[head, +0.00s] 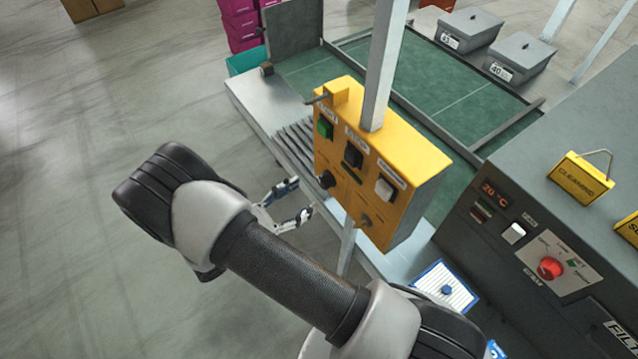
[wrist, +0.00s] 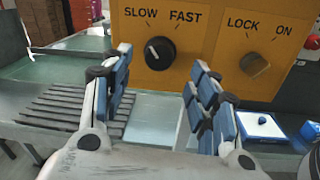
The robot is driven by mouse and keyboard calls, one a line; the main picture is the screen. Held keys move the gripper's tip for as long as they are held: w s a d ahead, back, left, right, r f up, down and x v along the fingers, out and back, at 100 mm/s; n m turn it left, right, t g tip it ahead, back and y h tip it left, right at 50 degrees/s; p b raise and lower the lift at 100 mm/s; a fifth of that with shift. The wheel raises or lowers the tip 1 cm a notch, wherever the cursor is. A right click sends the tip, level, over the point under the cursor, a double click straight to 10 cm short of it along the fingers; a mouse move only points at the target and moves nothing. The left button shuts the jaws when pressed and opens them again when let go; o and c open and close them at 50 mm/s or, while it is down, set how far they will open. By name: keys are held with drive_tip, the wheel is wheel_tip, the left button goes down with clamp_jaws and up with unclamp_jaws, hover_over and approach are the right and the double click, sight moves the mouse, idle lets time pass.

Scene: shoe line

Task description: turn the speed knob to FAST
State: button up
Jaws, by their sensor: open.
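The speed knob (wrist: 160,54) is a round black dial on a yellow control box (head: 390,150), under the words SLOW and FAST. Its white mark points up and left, toward SLOW. The knob also shows in the head view (head: 327,179), low on the box's front face. My gripper (wrist: 160,76) is open, its blue-padded fingers spread to the left and right of the knob in the wrist view. In the head view my gripper (head: 299,199) is in front of the box, apart from the knob, with nothing between its fingers.
A brass-coloured LOCK/ON knob (wrist: 254,65) is right of the speed knob. Green (head: 325,128), black (head: 353,155) and white (head: 385,188) switches are above. A grey post (head: 385,65) rises by the box. A grey machine (head: 500,215) is at right; open floor at left.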

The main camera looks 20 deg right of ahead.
sight(321, 184)
drive_tip(key=x, duration=0.6)
drive_tip(key=shift+d, duration=0.1)
drive_tip(key=c, duration=1.1)
drive_tip(key=shift+o, duration=0.2)
